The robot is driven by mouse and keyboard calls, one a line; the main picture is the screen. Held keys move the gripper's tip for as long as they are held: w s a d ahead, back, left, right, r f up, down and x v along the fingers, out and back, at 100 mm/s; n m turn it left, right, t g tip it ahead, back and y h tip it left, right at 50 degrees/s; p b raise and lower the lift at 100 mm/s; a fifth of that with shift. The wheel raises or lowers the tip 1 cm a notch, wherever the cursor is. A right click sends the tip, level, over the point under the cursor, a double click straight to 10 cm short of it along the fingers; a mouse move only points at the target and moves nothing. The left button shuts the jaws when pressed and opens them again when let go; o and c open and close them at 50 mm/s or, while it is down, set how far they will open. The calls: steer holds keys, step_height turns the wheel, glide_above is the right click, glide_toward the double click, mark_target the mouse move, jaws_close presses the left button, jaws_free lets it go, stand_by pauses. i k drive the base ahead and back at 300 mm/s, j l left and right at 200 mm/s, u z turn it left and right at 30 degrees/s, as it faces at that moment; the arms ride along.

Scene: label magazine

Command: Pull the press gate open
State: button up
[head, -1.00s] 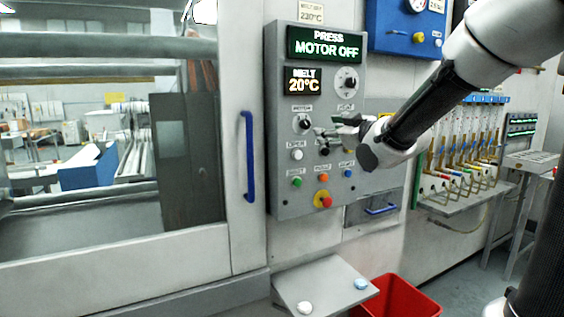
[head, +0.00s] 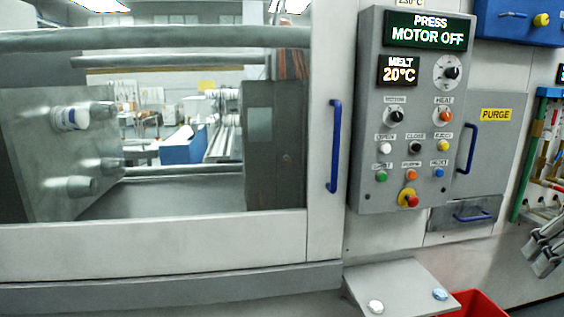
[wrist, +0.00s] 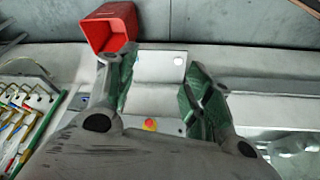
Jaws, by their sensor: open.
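The press gate (head: 180,250) is a wide pale frame around a large window, on the left of the head view. Its blue upright handle (head: 335,146) is on its right side, just left of the control panel. My gripper (head: 545,250) shows partly at the lower right edge of the head view, well right of the handle and lower than it. In the wrist view my gripper (wrist: 158,88) is open, with nothing between its green-padded fingers. I cannot make out the gate handle in the wrist view.
The control panel (head: 367,110) reads MOTOR OFF. A purge cover (head: 494,140) with another blue handle is to its right. Below are a sloped shelf (head: 400,280) and a red bin (head: 483,303). The space in front of the gate looks clear.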

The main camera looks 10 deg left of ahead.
mark_target(107, 249)
steer(key=u, duration=1.7)
